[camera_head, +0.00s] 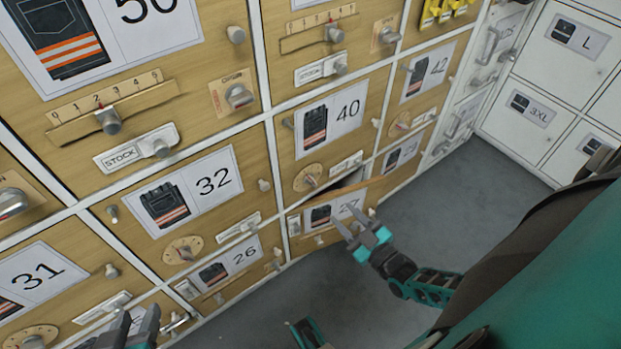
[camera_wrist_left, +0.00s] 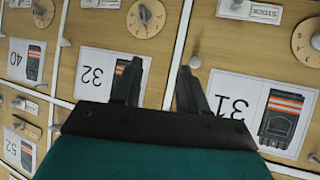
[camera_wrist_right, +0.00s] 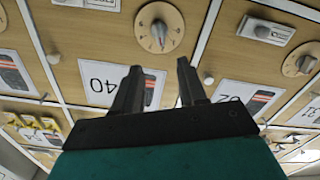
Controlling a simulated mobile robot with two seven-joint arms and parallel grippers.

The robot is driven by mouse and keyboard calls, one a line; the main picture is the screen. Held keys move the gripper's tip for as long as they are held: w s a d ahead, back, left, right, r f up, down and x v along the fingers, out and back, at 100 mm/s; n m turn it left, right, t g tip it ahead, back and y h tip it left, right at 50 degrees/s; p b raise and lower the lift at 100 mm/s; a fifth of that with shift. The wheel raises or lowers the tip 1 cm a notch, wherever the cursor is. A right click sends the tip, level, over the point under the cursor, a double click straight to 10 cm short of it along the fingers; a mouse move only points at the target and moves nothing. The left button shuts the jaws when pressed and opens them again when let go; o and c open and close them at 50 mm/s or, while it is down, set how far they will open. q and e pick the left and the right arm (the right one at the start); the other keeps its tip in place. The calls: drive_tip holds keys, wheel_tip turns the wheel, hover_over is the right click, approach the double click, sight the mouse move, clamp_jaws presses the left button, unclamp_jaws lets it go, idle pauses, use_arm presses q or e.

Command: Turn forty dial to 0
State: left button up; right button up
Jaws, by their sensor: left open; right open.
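The forty dial (camera_head: 311,178) is a round wooden disc with a grey knob, below the label 40 (camera_head: 334,119) on its wooden front. In the right wrist view the dial (camera_wrist_right: 159,27) is upside down; a reddish mark shows on its knob, on the side toward the label. Its scale marks are too small to read. My right gripper (camera_head: 354,218) is open and empty, below and right of the dial in the head view, in front of the 27 front. My left gripper (camera_head: 135,324) is open and empty at the bottom left, apart from the forty dial.
The 27 drawer (camera_head: 318,217) stands a little open, with a dark gap above it. Similar dials sit on the 32 front (camera_head: 183,250) and 31 front. Small knobs and STOCK sliders stick out around. Grey floor (camera_head: 440,200) is clear at right.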

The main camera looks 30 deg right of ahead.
sight(314, 184)
drive_tip(key=w+b, duration=0.1)
drive_tip(key=w, duration=0.2)
drive_tip(key=w+b, duration=0.1)
drive_tip(key=w, duration=0.3)
drive_tip(key=w+b, duration=0.1)
drive_tip(key=w, duration=0.2)
drive_tip(key=shift+w+a, duration=0.35)
drive_tip(key=shift+a, duration=0.05)
use_arm(q)
drive_tip(key=shift+w+d+f, duration=0.1)
drive_tip(key=shift+d+f, duration=0.4)
drive_tip(key=shift+f, duration=0.35)
use_arm(e)
drive_tip(key=shift+w, duration=0.8)
drive_tip(key=shift+a, duration=0.1)
drive_tip(key=c, duration=0.8)
